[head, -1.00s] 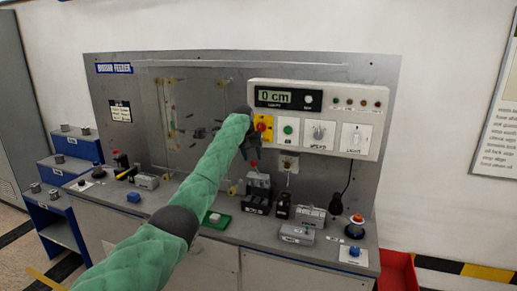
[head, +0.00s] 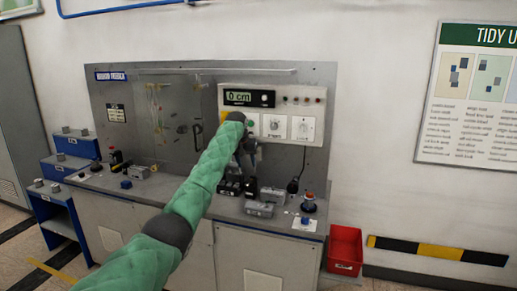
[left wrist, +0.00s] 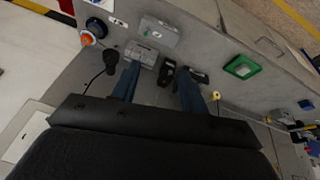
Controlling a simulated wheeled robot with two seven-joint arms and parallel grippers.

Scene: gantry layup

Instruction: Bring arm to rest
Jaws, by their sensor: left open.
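My left arm, in a green padded sleeve (head: 205,175), reaches from the lower left across the bench in the head view. Its dark left gripper (head: 247,152) hangs in front of the back panel, just below the control box (head: 285,100). In the left wrist view the two bluish fingers (left wrist: 158,82) are apart, with nothing held between them. They are above the bench top, with small grey and black devices beyond the tips. The wrist housing hides the lower part of that view. My right gripper is in neither view.
A green tray (left wrist: 242,67) shows in the left wrist view. A red bin (head: 345,250) stands right of the bench; blue shelves (head: 55,207) stand left.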

